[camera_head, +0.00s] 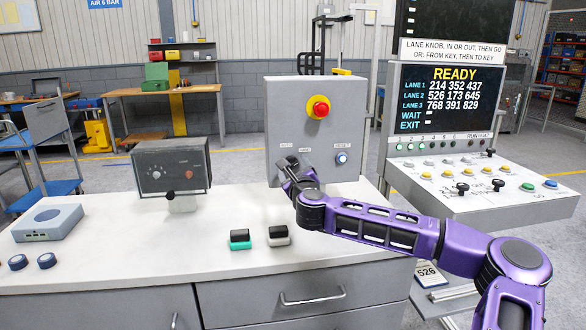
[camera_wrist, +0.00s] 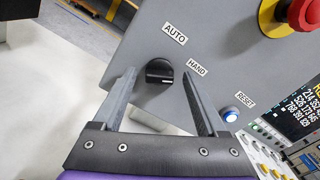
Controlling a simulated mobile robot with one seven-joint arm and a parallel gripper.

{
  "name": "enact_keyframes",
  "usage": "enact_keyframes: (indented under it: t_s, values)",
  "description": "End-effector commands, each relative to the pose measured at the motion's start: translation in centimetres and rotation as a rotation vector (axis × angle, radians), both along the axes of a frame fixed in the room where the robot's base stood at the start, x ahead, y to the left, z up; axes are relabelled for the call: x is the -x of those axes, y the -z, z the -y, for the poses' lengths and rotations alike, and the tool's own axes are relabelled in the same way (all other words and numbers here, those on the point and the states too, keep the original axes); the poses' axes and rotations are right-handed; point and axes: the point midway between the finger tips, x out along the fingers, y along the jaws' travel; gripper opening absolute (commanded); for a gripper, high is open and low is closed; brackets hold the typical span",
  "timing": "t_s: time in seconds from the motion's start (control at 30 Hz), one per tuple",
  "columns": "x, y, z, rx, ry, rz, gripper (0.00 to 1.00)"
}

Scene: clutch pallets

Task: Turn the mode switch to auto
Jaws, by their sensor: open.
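The mode switch (camera_wrist: 158,70) is a black rotary knob on the face of a grey control box (camera_head: 290,110). The labels AUTO (camera_wrist: 174,33) and HAND (camera_wrist: 197,67) stand above and to the right of it in the wrist view. A pale mark on the knob appears to face the HAND side. My gripper (camera_wrist: 158,74) is open, with one finger on each side of the knob in the picture; contact is not visible. In the head view my gripper (camera_head: 292,168) is at the box front and hides most of the switch.
A red emergency stop button (camera_head: 318,107) and a lit reset button (camera_head: 342,158) are on the same box. A console (camera_head: 455,185) with a READY screen stands to the right. A grey meter box (camera_head: 172,168) and two small rocker switches (camera_head: 240,239) (camera_head: 278,235) are on the bench.

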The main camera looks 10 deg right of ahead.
Motion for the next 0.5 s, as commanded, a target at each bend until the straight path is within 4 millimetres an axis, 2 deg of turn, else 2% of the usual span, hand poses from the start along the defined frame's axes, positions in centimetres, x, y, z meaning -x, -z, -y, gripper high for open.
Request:
enact_keyframes:
  t_s: [0.3,0.5]
  values:
    - [-0.22,0.01,-0.03,0.0,-0.001,-0.001,0.75]
    - [-0.2,0.01,-0.03,0.0,-0.001,-0.001,0.39]
